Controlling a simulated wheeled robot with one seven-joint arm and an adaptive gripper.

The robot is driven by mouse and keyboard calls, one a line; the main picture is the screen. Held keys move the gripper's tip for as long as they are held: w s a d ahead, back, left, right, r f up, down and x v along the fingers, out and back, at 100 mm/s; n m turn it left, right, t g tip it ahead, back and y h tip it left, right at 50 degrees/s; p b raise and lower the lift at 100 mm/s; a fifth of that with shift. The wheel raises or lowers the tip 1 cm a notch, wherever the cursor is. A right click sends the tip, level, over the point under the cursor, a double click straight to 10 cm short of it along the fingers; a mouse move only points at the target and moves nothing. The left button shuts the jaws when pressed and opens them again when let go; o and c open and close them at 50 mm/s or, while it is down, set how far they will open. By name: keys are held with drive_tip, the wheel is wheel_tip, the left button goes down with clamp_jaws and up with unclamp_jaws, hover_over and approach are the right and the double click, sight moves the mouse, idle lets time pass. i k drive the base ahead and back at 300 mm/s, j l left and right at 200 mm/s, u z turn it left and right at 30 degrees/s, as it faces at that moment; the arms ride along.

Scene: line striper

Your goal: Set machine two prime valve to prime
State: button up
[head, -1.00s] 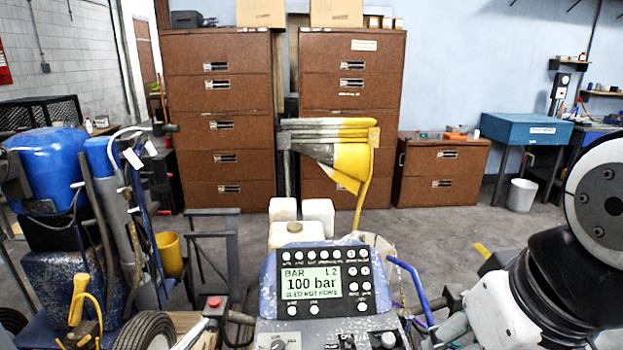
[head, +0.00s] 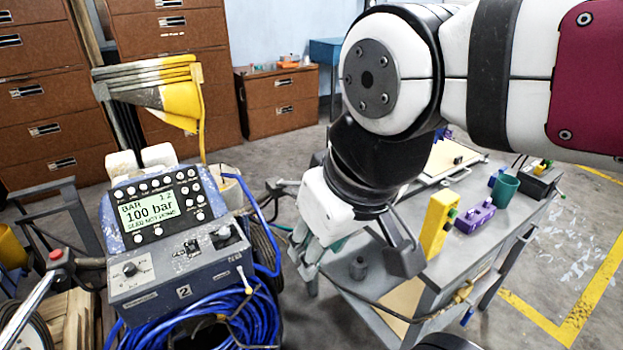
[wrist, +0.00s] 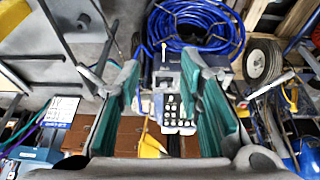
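Machine two is a blue-grey console (head: 185,275) marked "2", at the lower left of the head view. Its screen (head: 148,210) reads 100 bar, with a smaller line below that I cannot read surely. A round knob (head: 130,269) sits on its front panel at left. A small pale lever (head: 241,277) stands at the panel's right, above the coiled hose; it also shows in the wrist view (wrist: 163,51). I cannot tell for certain which control is the prime valve. My gripper (head: 352,262) is open and empty, right of the console and apart from it. Its fingers (wrist: 160,72) frame the console in the wrist view.
A blue hose coil (head: 205,318) hangs below the console. Brown cabinets (head: 280,102) stand behind. Floor is clear at right.

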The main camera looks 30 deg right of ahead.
sight(470, 313)
drive_tip(key=k+l+z, duration=0.1)
drive_tip(key=z, duration=1.2)
drive_tip(key=k+l+u, duration=0.15)
drive_tip(key=l, duration=0.55)
drive_tip(key=l+u, duration=0.3)
drive_tip(key=l, duration=0.2)
drive_tip(key=l+u, duration=0.3)
drive_tip(key=l, duration=0.2)
drive_tip(key=k+l+u, duration=0.5)
drive_tip(key=k+l, duration=0.05)
drive_tip(key=l, duration=0.15)
